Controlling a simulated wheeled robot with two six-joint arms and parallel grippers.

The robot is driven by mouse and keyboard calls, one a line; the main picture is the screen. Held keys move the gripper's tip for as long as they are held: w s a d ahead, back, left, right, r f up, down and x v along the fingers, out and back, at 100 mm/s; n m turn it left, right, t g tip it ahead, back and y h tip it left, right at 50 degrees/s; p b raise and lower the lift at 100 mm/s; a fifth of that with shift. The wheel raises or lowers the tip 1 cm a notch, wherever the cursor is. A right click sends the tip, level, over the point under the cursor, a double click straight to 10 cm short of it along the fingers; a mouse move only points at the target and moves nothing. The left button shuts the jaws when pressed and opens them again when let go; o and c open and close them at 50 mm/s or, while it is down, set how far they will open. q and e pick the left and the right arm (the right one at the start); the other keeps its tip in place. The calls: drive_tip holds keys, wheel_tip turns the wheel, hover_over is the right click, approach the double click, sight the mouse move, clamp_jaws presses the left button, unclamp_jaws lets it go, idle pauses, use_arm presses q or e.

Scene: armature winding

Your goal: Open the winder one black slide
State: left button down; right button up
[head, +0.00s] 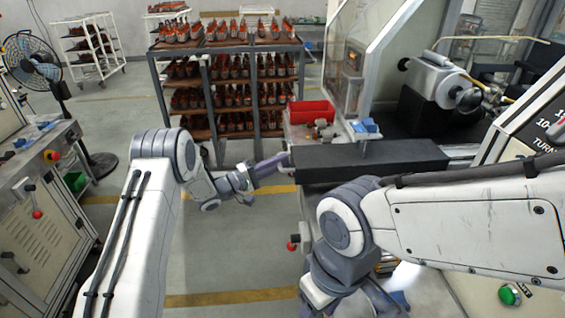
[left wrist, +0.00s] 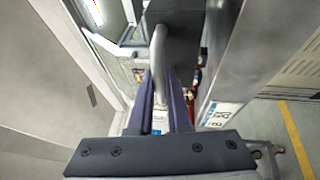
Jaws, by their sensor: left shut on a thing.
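The black slide (head: 372,162) is a long dark bar at the winder's front, in the middle of the head view. My left gripper (head: 282,163) is at its left end. In the left wrist view its two fingers (left wrist: 161,95) are shut on a grey curved handle (left wrist: 159,52), with the dark block of the slide (left wrist: 183,35) just beyond. My right arm is folded at the lower right of the head view. Its gripper end is near the bottom edge, partly hidden, and its fingers are not clear.
A red bin (head: 311,112) stands on the bench behind the slide. A shelf rack (head: 206,100) of armatures is behind, left of centre. A fan (head: 35,62) and a grey machine cabinet (head: 45,225) stand at the left. The floor around my left gripper is clear.

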use_arm(q)
drive_tip(key=shift+a, duration=0.35)
drive_tip(key=c, duration=0.9)
unclamp_jaws()
drive_tip(key=shift+o, duration=0.2)
drive_tip(key=shift+d, duration=0.1)
drive_tip(key=v, duration=1)
drive_tip(key=shift+a+p, duration=0.25)
drive_tip(key=shift+p, duration=0.15)
drive_tip(key=shift+s, duration=0.1)
